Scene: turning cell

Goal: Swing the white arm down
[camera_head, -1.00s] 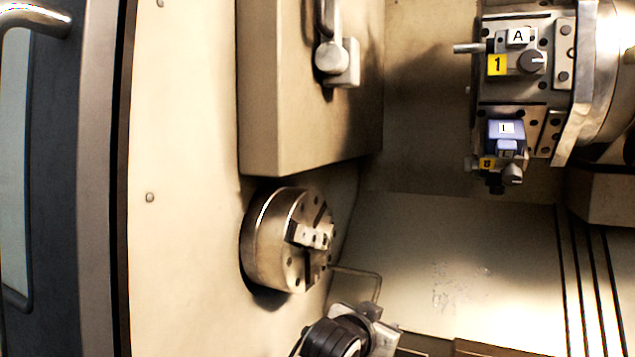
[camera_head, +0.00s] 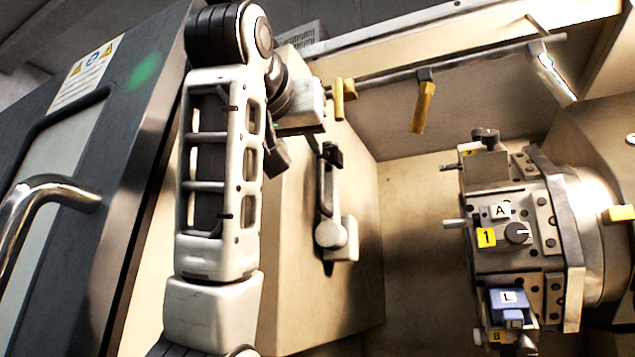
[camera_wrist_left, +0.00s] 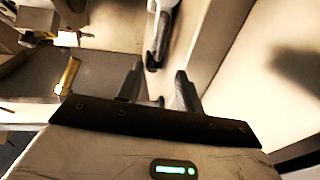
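The white arm (camera_head: 328,192) is mounted on the side of the beige block. It points up from its round pivot, and its dark tip is at the top. My left gripper (camera_head: 298,152) is beside that upper end, to its left in the head view. In the left wrist view the two dark fingers (camera_wrist_left: 158,90) are apart with nothing between them. The white arm (camera_wrist_left: 163,25) shows beyond them, its dark tip just ahead of the gap. I cannot tell whether a finger touches it. My right gripper is not in view.
The tool turret (camera_head: 505,225) with its labelled holders is at the right. A rail (camera_head: 470,58) with yellow-handled parts (camera_head: 423,105) runs above. The beige block (camera_head: 290,290) stands behind my left arm. The dark door with a metal handle (camera_head: 45,195) is at the left.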

